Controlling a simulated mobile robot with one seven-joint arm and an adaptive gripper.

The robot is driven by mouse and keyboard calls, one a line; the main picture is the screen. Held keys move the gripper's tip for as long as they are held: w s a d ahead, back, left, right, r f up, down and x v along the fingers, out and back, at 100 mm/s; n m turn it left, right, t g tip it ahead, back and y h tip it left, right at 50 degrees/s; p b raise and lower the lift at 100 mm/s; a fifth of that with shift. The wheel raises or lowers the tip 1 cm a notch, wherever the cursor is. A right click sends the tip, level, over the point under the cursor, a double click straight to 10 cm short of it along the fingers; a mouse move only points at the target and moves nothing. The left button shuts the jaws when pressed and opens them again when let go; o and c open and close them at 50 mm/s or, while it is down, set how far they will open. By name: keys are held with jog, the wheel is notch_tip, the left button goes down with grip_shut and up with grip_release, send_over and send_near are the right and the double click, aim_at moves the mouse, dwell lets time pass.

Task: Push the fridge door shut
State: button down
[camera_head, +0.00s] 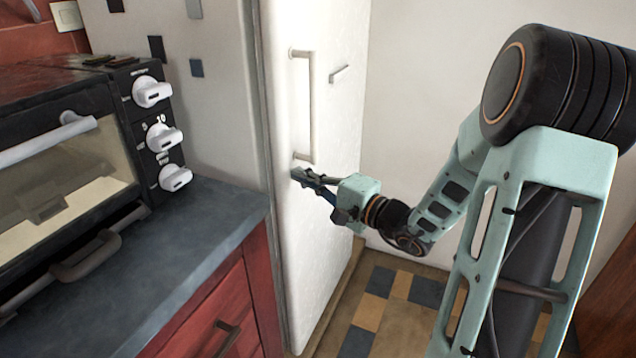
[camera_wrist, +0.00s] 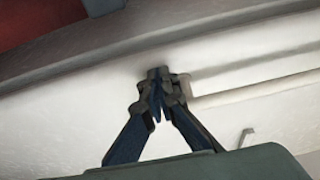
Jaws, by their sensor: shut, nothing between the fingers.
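The white fridge door (camera_head: 335,115) stands upright in the middle of the head view, with a long vertical handle (camera_head: 305,105) near its left edge. The door looks shut or nearly shut against the fridge body; I cannot tell whether a thin gap remains. My gripper (camera_head: 298,174) is shut and empty, its fingertips at the door face just below the handle's lower end. In the wrist view my gripper's fingertips (camera_wrist: 158,74) are together against or very near the white door surface (camera_wrist: 90,90), beside the handle (camera_wrist: 250,90). Contact itself is hard to tell.
A dark toaster oven (camera_head: 60,150) with white knobs sits on the grey counter (camera_head: 200,235) at left, above red drawers (camera_head: 220,315). A pale wall (camera_head: 430,90) is behind. Tiled floor (camera_head: 395,300) is clear right of the fridge.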

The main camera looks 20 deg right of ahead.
jog(key=shift+w+a+r, duration=0.15)
jog(key=shift+w+a, duration=0.25)
jog(key=shift+a, duration=0.15)
jog(key=shift+r, duration=0.1)
